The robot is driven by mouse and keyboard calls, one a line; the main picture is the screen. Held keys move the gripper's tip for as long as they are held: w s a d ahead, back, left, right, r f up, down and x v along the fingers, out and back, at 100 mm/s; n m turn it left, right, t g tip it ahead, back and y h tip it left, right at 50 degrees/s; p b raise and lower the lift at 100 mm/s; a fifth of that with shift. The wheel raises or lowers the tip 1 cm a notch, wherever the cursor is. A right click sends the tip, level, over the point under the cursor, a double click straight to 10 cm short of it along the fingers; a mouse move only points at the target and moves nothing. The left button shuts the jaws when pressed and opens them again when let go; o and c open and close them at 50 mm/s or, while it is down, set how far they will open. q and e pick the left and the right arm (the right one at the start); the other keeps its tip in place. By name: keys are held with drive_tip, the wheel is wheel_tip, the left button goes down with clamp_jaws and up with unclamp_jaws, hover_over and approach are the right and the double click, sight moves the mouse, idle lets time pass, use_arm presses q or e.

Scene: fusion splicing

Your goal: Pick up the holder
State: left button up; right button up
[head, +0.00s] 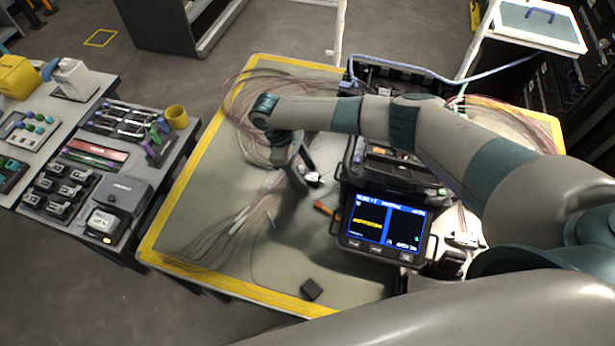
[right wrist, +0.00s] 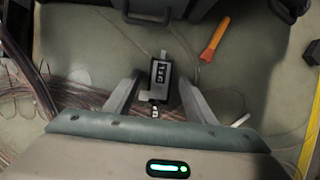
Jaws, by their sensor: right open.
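A small dark holder (right wrist: 161,73) with white markings on top lies on the grey-green work mat in the right wrist view. A light tab sticks out on its left side, and a thin fibre seems to run from its far end. In the head view it shows as a small black-and-white piece (head: 313,177) left of the splicer. My right gripper (right wrist: 160,83) is open, with one finger on each side of the holder and a visible gap to both. In the head view my right gripper (head: 301,176) points down at the mat there. My left gripper is not in view.
The fusion splicer (head: 383,224), with its lit screen, stands close on the right. An orange-handled tool (right wrist: 214,40) and a dark block (head: 311,289) lie on the mat. Loose fibre bundles (head: 225,235) spread at left. A side table (head: 165,180) holds tools and boxes.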

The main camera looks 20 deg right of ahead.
sight(305, 174)
drive_tip(key=c, duration=1.2)
drive_tip(key=shift+r, duration=0.1)
wheel_tip(305, 174, up, 10)
drive_tip(key=b, duration=0.2)
drive_tip(key=shift+b, duration=0.35)
